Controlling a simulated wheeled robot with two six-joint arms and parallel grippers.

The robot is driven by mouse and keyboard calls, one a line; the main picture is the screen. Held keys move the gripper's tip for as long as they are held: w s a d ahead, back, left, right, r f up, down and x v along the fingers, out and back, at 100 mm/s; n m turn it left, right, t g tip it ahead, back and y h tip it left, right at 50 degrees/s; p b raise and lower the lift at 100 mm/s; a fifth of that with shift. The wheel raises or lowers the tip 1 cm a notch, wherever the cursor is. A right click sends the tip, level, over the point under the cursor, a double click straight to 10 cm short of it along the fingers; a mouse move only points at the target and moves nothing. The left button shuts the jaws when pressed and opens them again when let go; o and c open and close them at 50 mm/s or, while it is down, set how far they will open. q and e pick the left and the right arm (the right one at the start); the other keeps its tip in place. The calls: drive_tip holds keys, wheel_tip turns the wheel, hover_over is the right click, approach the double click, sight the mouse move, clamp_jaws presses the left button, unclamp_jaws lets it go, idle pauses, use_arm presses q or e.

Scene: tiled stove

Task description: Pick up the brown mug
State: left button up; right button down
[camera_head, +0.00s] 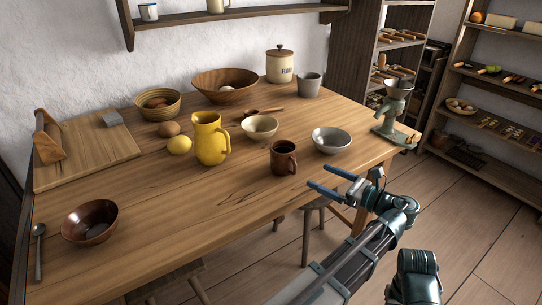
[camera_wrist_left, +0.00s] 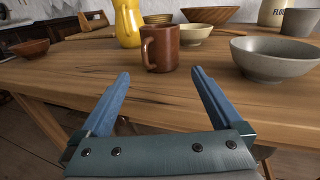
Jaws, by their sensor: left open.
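The brown mug (camera_head: 283,159) stands upright near the front edge of the wooden table. Its handle points toward the lower right in the head view. In the wrist view the mug (camera_wrist_left: 163,50) is upright beyond the fingertips, its handle on the left and toward me. My left gripper (camera_head: 317,176) is open and empty, short of the mug and to its right in the head view. In the left wrist view the two blue fingers (camera_wrist_left: 160,74) are spread apart, with the mug roughly centred past the gap. My right gripper is not in view.
A grey bowl (camera_head: 332,140) stands right of the mug, a cream bowl (camera_head: 260,127) behind it, and a yellow jug (camera_head: 210,140) to its left. The table's front edge (camera_wrist_left: 245,116) lies below the mug. A grinder (camera_head: 393,115) is at the right corner.

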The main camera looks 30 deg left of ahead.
sight(284, 156)
use_arm(q)
drive_tip(key=a, duration=0.4)
drive_tip(key=w+a, duration=0.1)
drive_tip(key=a, duration=0.9)
drive_tip(key=shift+w+a+r, duration=0.2)
drive_tip(key=shift+w+r, duration=0.05)
drive_tip(key=shift+r, duration=0.1)
drive_tip(key=c, duration=1.3)
drive_tip(key=shift+o, duration=0.2)
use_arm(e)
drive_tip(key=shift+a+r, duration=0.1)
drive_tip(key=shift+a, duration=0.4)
use_arm(q)
drive_tip(key=shift+r, duration=0.1)
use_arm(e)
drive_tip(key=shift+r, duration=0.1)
